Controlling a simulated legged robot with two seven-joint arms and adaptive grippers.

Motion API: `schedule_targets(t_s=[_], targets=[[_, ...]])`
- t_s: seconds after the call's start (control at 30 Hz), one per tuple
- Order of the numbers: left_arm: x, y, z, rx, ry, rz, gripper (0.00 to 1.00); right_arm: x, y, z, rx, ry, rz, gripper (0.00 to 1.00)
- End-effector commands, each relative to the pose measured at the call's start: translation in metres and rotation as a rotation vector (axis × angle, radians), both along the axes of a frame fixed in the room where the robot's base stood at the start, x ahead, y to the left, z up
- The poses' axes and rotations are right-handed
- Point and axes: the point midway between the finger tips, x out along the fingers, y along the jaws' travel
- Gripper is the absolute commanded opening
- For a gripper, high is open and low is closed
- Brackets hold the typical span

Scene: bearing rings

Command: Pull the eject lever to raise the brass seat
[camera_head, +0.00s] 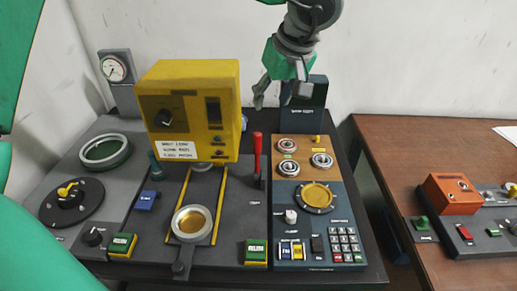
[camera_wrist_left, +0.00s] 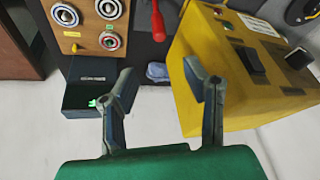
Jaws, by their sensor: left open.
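A red-handled lever (camera_head: 257,155) stands upright beside the yellow press (camera_head: 187,92); I take it as the eject lever. It also shows in the left wrist view (camera_wrist_left: 157,22). A brass-lined round seat (camera_head: 192,222) lies in front of the press between yellow rails. Another round brass disc (camera_head: 316,195) sits in the blue panel, so I cannot tell for sure which is the brass seat. My left gripper (camera_head: 281,97) is open and empty, above and behind the lever, apart from it. Its spread fingers (camera_wrist_left: 160,78) show in the wrist view. My right gripper is not in view.
Several bearing rings (camera_head: 288,146) sit on the wooden panel right of the lever. A dark open bin (camera_head: 304,92) stands behind it. The tall press bounds the lever's left side. A brown table (camera_head: 385,165) with an orange box (camera_head: 452,194) is at the right.

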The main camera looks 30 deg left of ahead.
Motion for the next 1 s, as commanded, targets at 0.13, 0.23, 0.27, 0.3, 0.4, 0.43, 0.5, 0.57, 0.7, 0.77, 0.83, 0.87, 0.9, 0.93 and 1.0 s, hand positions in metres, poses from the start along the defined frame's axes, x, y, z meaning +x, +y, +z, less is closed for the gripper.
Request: schedule_targets(t_s=[0.13,0.23,0.27,0.3,0.4,0.43,0.5,0.57,0.7,0.77,0.83,0.87,0.9,0.93,1.0], targets=[[0.000,0.002,-0.017,-0.002,0.000,0.000,0.41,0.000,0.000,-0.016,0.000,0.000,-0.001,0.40],[0.000,0.005,-0.021,-0.004,-0.001,0.000,0.41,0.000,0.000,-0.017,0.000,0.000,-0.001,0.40],[0.001,0.006,-0.023,-0.004,-0.001,0.000,0.41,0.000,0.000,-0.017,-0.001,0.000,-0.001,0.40],[0.001,0.009,-0.027,-0.004,0.001,0.000,0.41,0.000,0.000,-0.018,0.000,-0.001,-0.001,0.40],[0.003,0.016,-0.043,-0.006,0.002,0.000,0.41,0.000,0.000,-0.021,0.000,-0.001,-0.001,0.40],[0.004,0.018,-0.049,-0.006,0.003,0.000,0.41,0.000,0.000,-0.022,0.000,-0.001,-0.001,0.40],[0.007,0.023,-0.064,-0.005,0.004,0.001,0.41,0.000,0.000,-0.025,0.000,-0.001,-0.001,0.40],[0.009,0.027,-0.076,-0.004,0.003,0.001,0.41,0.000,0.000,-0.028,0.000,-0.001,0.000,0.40],[0.013,0.036,-0.102,-0.004,0.002,0.001,0.41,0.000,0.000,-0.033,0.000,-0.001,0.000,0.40],[0.014,0.039,-0.113,-0.002,0.002,0.001,0.41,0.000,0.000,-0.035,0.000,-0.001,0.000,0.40],[0.016,0.042,-0.122,-0.002,0.001,-0.001,0.41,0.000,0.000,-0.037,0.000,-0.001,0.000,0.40],[0.017,0.044,-0.125,-0.001,0.000,-0.001,0.41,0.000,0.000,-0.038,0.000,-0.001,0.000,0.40],[0.017,0.046,-0.130,-0.001,0.001,-0.001,0.41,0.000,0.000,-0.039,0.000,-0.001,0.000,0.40],[0.018,0.047,-0.133,-0.001,0.001,0.000,0.41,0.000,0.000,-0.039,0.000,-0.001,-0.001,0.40],[0.019,0.050,-0.138,-0.003,0.001,0.000,0.41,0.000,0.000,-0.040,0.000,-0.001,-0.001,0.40]])
